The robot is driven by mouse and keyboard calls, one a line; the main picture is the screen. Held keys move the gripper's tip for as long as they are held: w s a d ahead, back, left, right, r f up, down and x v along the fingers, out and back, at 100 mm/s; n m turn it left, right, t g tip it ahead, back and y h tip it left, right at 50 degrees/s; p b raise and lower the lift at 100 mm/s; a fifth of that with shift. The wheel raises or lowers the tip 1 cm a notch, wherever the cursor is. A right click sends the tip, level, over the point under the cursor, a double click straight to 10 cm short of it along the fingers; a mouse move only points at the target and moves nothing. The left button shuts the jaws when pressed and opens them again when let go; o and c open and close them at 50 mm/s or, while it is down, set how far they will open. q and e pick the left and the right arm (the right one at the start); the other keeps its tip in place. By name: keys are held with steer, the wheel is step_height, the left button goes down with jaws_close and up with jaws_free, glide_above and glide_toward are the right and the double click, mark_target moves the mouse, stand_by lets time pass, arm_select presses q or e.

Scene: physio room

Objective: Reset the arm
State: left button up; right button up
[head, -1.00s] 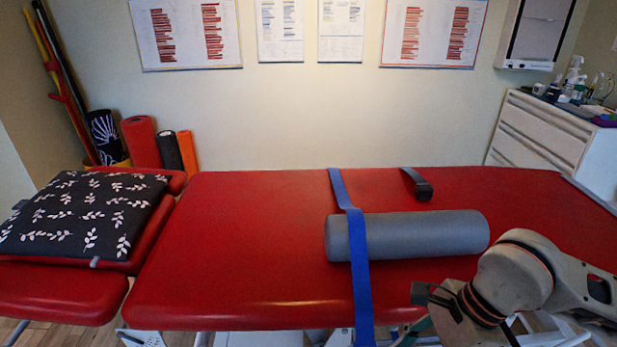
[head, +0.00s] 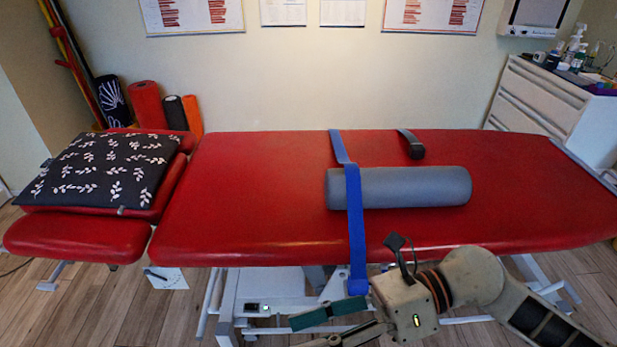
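My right gripper (head: 318,326) is low in front of the red treatment table (head: 250,190), below its front edge. Its two fingers point left and stand apart, with nothing seen between them; the lower finger is partly cut off by the picture's bottom edge. My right arm comes in from the lower right. A blue strap (head: 356,225) runs across the table, over a grey foam roller (head: 415,187), and hangs over the front edge. Its lower end is close to my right gripper's body; I cannot tell whether they touch. My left gripper is out of view.
A black patterned cushion (head: 100,170) lies on the table's left head section. A short dark strap with a buckle (head: 413,145) lies behind the roller. A white drawer cabinet (head: 545,105) stands at the back right.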

steer(key=w+d+r+m+t+y+p, duration=0.1)
steer(key=w+r+m+t+y+p, duration=0.2)
steer(key=w+r+m+t+y, duration=0.75)
steer(key=w+d+f+m+t+h+p, duration=0.15)
steer(key=d+f+m+t+h, duration=0.4)
steer(key=m, duration=0.55)
steer(key=w+d+f+m+t+h, duration=0.2)
steer(key=d+f+m+t+h, duration=0.15)
steer(key=f+m+h, duration=0.6)
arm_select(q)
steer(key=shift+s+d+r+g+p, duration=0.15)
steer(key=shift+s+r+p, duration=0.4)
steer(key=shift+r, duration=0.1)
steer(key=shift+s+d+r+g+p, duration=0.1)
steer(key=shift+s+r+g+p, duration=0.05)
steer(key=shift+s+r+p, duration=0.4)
arm_select(e)
steer(key=s+d+f+m+g+h, duration=0.3)
steer(key=s+f+m, duration=0.4)
steer(key=f, duration=0.4)
steer(key=s+d+f+m+g+h, duration=0.3)
steer(key=s+d+f+m+h, duration=0.2)
steer(key=f, duration=0.6)
steer(key=s+d+m, duration=0.2)
steer(key=shift+s+f, duration=0.2)
steer(key=shift+s, duration=0.15)
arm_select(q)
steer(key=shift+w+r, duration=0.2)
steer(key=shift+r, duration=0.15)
